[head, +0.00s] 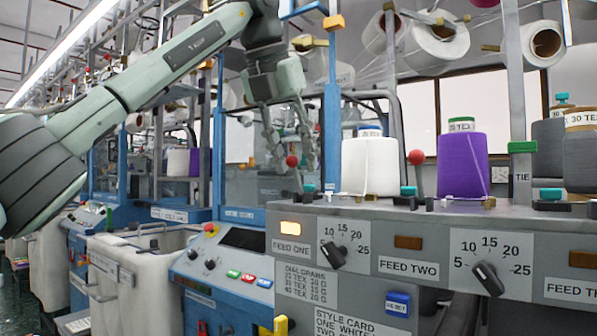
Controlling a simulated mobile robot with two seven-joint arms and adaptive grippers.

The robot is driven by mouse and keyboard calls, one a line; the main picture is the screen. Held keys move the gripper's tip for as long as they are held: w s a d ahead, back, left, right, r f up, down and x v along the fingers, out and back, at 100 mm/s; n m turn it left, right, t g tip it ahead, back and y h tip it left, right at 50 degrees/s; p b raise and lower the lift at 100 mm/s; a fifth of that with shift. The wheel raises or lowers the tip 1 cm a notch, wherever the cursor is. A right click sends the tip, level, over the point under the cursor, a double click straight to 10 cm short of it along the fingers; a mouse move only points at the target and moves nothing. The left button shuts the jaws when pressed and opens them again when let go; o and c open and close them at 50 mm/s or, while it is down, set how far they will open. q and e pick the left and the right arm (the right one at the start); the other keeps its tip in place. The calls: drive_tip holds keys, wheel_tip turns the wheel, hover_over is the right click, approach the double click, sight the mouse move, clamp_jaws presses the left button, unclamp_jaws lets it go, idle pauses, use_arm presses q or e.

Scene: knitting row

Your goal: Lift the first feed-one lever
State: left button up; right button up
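The feed-one lever shows as a red ball knob (293,160) above the left end of the grey feed panel, over the lit amber FEED ONE lamp (290,228). Its stem is hard to make out. My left gripper (289,165) hangs down from above with its two fingers apart, around or just behind the knob in this view. I cannot tell whether they touch it. No object is seen held. My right gripper is not in view.
A white yarn cone (369,166) stands right of the knob. The feed-two lever (416,158) with its red knob and a purple cone (463,165) are farther right. A blue upright post (332,110) stands close to the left gripper. Dials sit on the panel front (400,250).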

use_arm(q)
drive_tip(key=v, duration=0.8)
drive_tip(key=shift+s+r, duration=0.2)
drive_tip(key=shift+r, duration=0.05)
drive_tip(key=shift+a, duration=0.1)
drive_tip(key=shift+c, duration=0.5)
